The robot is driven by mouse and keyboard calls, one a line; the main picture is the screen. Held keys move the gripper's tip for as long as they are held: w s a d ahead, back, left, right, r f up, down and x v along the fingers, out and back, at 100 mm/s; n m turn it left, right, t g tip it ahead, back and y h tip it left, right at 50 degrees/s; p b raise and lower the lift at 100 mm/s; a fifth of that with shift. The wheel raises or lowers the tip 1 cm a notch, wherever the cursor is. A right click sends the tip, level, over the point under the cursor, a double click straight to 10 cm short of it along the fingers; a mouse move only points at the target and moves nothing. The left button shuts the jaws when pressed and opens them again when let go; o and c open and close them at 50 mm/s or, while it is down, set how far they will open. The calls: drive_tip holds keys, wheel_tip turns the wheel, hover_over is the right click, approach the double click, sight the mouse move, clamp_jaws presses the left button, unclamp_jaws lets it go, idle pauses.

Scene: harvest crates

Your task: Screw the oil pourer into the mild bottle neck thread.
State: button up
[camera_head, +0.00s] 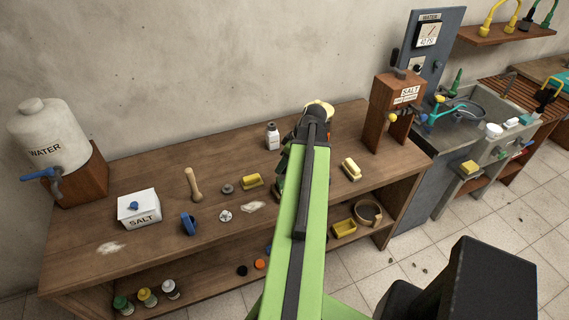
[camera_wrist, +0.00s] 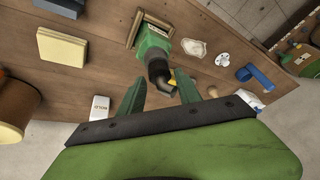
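A green bottle (camera_wrist: 153,43) with a pale label stands in a small wooden frame in the wrist view. Its dark neck and a bent black part with a yellow tip (camera_wrist: 172,82) reach toward my gripper; I take this to be the pourer, but cannot tell whether it is seated. My gripper (camera_wrist: 160,76) has its two green fingers apart, one on each side of the dark part, with a gap on the left. In the head view my arm hides most of the bottle. A white bottle (camera_head: 272,137) stands behind; its label is too small to read.
A salt dispenser (camera_head: 397,92) stands at right. The bench's front left is mostly clear.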

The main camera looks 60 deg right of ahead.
drive_tip(key=c, duration=0.6)
drive_tip(key=shift+m+h, duration=0.3)
drive_tip(key=shift+m, duration=0.6)
drive_tip(key=shift+c, duration=0.2)
drive_tip(key=shift+m+h, duration=0.3)
drive_tip(key=shift+m, duration=0.6)
drive_tip(key=shift+a+m+h, duration=0.1)
drive_tip(key=shift+m+h, duration=0.2)
drive_tip(key=shift+m, duration=0.5)
